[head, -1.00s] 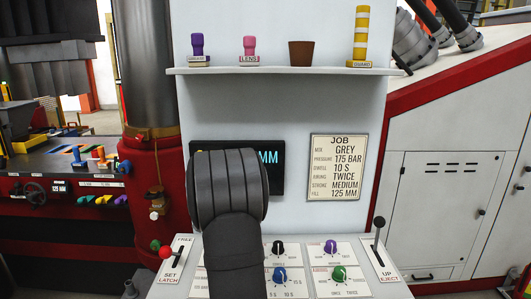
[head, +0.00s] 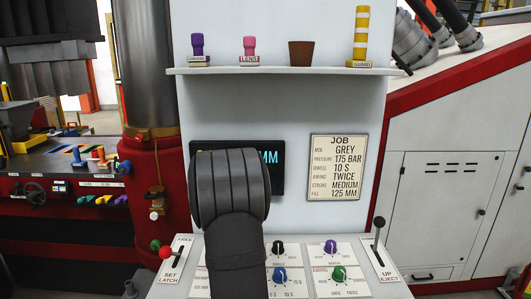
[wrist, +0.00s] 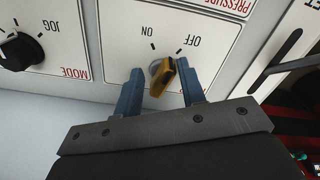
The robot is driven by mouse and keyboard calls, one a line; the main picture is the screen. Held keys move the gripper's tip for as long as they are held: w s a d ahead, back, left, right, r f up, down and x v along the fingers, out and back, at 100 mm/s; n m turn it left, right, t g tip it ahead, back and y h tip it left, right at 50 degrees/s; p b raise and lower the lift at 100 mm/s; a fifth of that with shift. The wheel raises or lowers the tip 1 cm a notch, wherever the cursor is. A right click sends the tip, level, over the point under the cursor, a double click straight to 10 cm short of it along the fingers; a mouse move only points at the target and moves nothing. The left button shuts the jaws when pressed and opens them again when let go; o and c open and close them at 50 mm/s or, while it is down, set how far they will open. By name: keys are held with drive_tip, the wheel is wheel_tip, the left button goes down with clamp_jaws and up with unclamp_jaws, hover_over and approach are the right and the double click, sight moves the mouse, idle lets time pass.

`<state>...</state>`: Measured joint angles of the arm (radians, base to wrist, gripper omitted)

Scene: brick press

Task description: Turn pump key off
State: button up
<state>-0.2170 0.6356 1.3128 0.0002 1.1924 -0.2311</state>
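The yellow key (wrist: 158,82) sits in a round grey lock on a white panel plate in the wrist view. The plate shows upside down, with ON and OFF printed beside short tick marks. The key's upper end leans toward the OFF side; its exact setting is hard to tell. My gripper (wrist: 162,88) has its two blue fingers on either side of the key, with gaps between fingers and key. It is open and holds nothing. In the head view my dark arm hides the gripper and the key.
A black MODE knob (wrist: 22,50) is left of the key in the wrist view, and a slotted plate (wrist: 283,50) is to its right. In the head view, several knobs and a red-tipped SET LATCH lever (head: 166,252) are near the arm. An EJECT lever (head: 378,230) stands at right.

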drive_tip(key=shift+n, duration=0.4)
wheel_tip(320, 180, up, 18)
drive_tip(key=m, duration=0.8)
drive_tip(key=f, duration=1.7)
drive_tip(key=shift+s+a+f, duration=0.15)
drive_tip(key=shift+a+f, duration=0.1)
drive_tip(key=shift+a, duration=0.05)
